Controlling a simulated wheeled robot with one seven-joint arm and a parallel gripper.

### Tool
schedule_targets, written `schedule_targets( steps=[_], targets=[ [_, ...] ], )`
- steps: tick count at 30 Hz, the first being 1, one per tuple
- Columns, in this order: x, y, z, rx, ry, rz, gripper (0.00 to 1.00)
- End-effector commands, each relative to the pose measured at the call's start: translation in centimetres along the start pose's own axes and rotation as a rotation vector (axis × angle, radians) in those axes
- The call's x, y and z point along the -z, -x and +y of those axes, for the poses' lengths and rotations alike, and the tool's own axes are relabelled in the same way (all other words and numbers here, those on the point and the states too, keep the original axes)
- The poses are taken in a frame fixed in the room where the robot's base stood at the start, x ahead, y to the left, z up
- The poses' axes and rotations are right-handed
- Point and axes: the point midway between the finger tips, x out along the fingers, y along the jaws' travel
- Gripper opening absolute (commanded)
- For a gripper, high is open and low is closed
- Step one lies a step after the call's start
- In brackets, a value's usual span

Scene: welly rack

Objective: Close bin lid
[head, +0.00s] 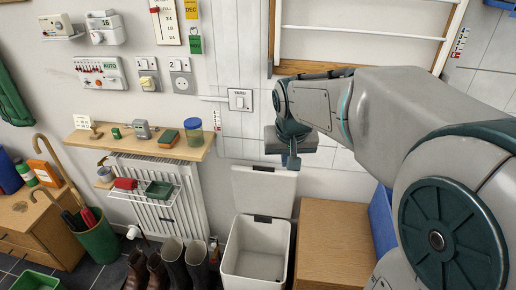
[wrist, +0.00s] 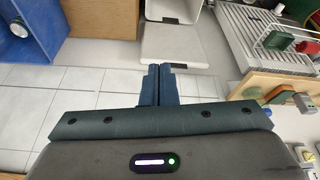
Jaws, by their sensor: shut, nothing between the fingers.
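The white bin (head: 257,262) stands on the floor against the wall with its inside visible. Its lid (head: 263,192) stands raised at the back of the opening, leaning against the wall. My gripper (head: 291,163) is just above the lid's upper right edge in the head view, fingers pointing down. In the wrist view the closed, empty fingers (wrist: 158,70) point towards the lid (wrist: 178,45), and the bin (wrist: 172,9) shows beyond it at the top edge. I cannot tell whether the fingertips touch the lid.
A wooden box (head: 333,240) stands right of the bin, with a blue container (head: 383,222) beyond it. Boots (head: 172,263) stand to the left, before the radiator (head: 165,205). A wooden shelf (head: 140,140) juts from the wall above. A wall switch (head: 240,100) sits above the lid.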

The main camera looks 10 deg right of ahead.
Motion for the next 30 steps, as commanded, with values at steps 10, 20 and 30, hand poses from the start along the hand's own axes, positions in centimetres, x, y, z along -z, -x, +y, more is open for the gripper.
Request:
schedule_targets(
  steps=[10,20,30],
  targets=[
    [11.7,-12.9,-2.3,-0.034,-0.098,0.036,0.00],
    [17.9,-23.9,-4.1,-0.048,-0.172,0.073,0.00],
    [19.1,-27.8,-4.3,-0.051,-0.190,0.079,0.00]
  ],
)
